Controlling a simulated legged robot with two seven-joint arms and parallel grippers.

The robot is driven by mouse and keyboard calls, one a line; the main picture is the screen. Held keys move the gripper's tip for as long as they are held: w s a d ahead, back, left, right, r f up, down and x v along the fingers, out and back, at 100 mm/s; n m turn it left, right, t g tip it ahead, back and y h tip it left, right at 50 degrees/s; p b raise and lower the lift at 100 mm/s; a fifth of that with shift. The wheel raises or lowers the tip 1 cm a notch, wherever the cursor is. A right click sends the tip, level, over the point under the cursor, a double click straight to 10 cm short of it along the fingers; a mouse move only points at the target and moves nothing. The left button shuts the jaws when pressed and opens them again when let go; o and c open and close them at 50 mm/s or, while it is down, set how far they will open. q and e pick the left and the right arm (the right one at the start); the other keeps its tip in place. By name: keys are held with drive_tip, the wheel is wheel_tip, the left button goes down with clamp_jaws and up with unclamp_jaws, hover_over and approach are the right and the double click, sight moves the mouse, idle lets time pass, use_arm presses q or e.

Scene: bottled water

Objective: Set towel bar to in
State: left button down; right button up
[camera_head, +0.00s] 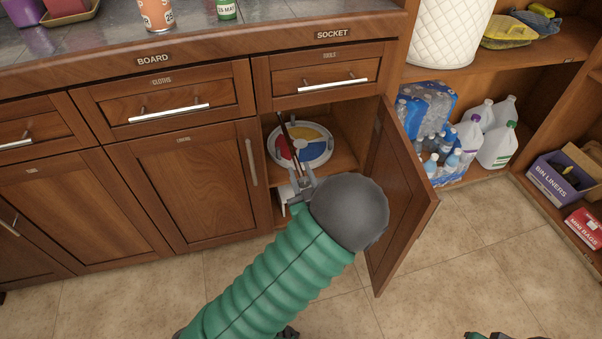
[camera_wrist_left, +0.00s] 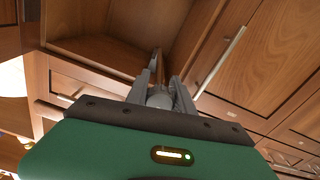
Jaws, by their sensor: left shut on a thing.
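The towel bar (camera_head: 291,144) is a thin dark rod in the open cabinet under the SOCKET label. It sticks out toward me, its near end at my left gripper (camera_head: 298,186). My left gripper is shut on this near end, at the cabinet mouth. In the left wrist view the grey fingers (camera_wrist_left: 161,88) close around the brown end of the bar (camera_wrist_left: 157,62). My dark round wrist hides part of the opening. The bar's far mounting is too small to make out. My right gripper's jaws do not show.
The cabinet door (camera_head: 404,195) stands open on the right, close to my wrist. A round coloured disc (camera_head: 318,151) is inside the cabinet. A drawer (camera_head: 322,80) is shut above. Bottle packs (camera_head: 428,108) and white jugs (camera_head: 497,147) stand on the right shelf.

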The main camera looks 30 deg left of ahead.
sight(281, 119)
use_arm(q)
drive_tip(key=shift+w+a, duration=0.1)
idle(0.3)
drive_tip(key=x, duration=2.1)
drive_tip(key=shift+w+f, duration=0.15)
drive_tip(key=shift+f, duration=0.05)
drive_tip(key=shift+w+a+b, duration=0.15)
drive_tip(key=shift+a+b, duration=0.05)
drive_tip(key=shift+b, duration=0.1)
drive_tip(key=shift+w+r, duration=0.1)
drive_tip(key=shift+r, duration=0.2)
drive_tip(key=shift+a, duration=0.15)
drive_tip(key=c, duration=1.3)
unclamp_jaws()
drive_tip(key=shift+w+f, duration=0.1)
drive_tip(key=shift+o, duration=1)
drive_tip(key=shift+a+f, duration=0.15)
